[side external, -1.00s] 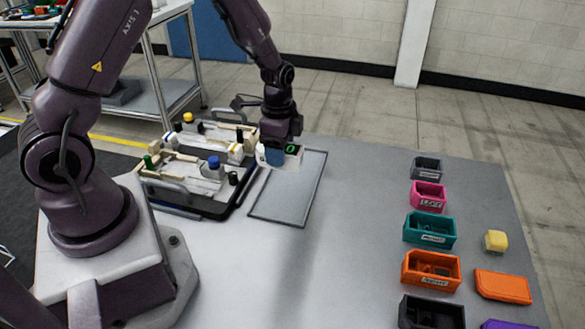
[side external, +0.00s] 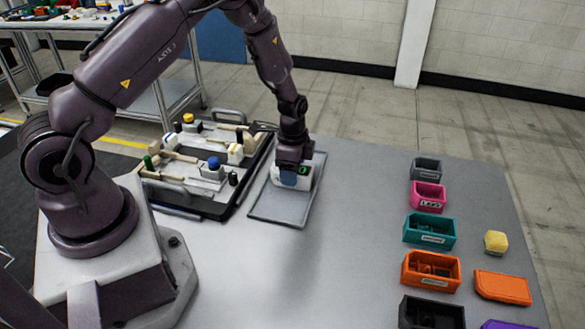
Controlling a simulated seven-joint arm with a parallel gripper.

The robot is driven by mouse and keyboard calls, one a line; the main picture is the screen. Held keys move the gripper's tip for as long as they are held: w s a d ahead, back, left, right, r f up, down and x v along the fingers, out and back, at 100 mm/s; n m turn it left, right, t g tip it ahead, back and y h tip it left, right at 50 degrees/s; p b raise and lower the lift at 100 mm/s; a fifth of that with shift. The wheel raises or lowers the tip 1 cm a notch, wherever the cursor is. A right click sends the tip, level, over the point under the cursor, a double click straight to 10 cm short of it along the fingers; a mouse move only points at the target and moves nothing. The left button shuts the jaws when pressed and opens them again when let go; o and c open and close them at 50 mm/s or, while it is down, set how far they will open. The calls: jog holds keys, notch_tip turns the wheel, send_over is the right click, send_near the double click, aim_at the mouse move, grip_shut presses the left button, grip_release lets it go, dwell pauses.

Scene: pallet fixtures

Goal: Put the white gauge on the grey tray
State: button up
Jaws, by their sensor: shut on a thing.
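The white gauge (side external: 304,177), with a dark face and a green digit, is in my gripper (side external: 291,172). My gripper is shut on it and points down over the upper half of the grey tray (side external: 278,211). The gauge is at or just above the tray's surface; I cannot tell whether it touches. The tray is a flat, shallow rectangle on the table. My gripper's fingers hide part of the gauge and part of the tray behind it.
Left of the tray is a dark pallet (side external: 205,207) with fixtures, a blue knob (side external: 213,163) and handles. Small bins, among them a teal bin (side external: 430,231) and an orange bin (side external: 431,270), line the right side with a yellow block (side external: 495,242). The table between is clear.

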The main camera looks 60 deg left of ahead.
jog(key=o, duration=1)
jog(key=shift+f, duration=0.1)
jog(key=shift+o, duration=0.2)
notch_tip(320, 180, up, 20)
jog(key=s+d+n+t, duration=0.1)
jog(key=s+d+n, duration=0.1)
jog(key=d, duration=0.1)
jog(key=s+d+r+n+t, duration=0.2)
jog(key=s+r, duration=0.4)
jog(key=s, duration=0.3)
jog(key=s+d+r+n+t, duration=0.2)
jog(key=s+d+r+n, duration=0.3)
jog(key=s+r, duration=0.2)
jog(key=shift+s+d+r+t, duration=0.15)
jog(key=shift+s+d+t, duration=0.15)
jog(key=shift+s, duration=0.75)
